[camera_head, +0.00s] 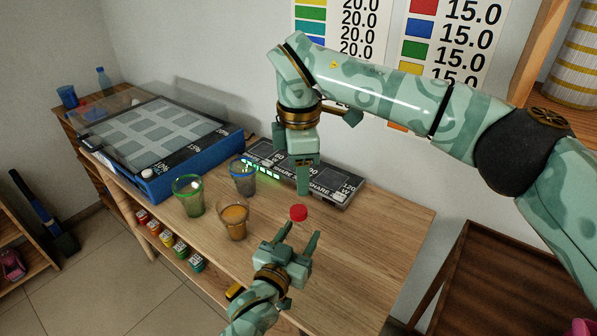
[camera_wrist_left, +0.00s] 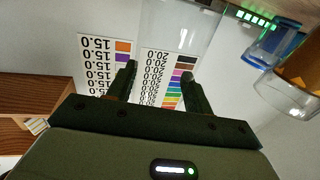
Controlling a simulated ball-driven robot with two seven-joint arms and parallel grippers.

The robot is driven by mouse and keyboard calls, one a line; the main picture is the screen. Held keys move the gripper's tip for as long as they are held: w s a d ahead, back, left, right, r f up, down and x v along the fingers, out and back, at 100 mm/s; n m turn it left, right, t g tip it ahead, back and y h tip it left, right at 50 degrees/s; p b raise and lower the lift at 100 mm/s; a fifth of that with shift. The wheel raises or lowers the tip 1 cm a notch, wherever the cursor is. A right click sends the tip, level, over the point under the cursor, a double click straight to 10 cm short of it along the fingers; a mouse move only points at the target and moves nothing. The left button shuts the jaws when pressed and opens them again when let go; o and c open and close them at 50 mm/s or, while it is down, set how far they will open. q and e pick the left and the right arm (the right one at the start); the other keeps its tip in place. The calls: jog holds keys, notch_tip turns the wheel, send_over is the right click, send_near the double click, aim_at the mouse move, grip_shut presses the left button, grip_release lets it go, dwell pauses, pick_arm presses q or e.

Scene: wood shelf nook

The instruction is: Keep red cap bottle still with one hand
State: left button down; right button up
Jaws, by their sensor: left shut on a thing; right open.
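The red cap bottle shows in the head view mainly as its red cap (camera_head: 298,212), close to the table's middle right. Its clear body (camera_wrist_left: 182,28) is seen in the left wrist view, between and beyond the fingers. My left gripper (camera_head: 289,244) reaches in from below and is shut on the bottle, one finger on each side. My right gripper (camera_head: 305,180) points down from above, behind the cap and apart from it. It is open, with its fingers partly overlapping in this view.
A green-rimmed cup (camera_head: 188,196), a blue-rimmed cup (camera_head: 243,178) and a cup with orange contents (camera_head: 233,221) stand left of the bottle. A dark device with a green display (camera_head: 335,187) lies behind. A blue case (camera_head: 190,163) is at the left. The table's right side (camera_head: 385,235) is clear.

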aim_at(299, 210)
jog(key=n, duration=0.6)
jog(key=shift+s+r, duration=0.1)
jog(key=n, duration=0.6)
jog(key=shift+s+n, duration=0.1)
jog(key=shift+n, duration=0.3)
jog(key=n, duration=0.6)
jog(key=shift+s, duration=0.1)
jog(key=n, duration=0.4)
jog(key=shift+s+a+n, duration=0.1)
jog(key=shift+a+n, duration=0.05)
jog(key=shift+n, duration=0.25)
jog(key=n, duration=0.3)
jog(key=shift+n, duration=0.4)
jog(key=shift+f, duration=0.25)
jog(key=shift+f, duration=3.85)
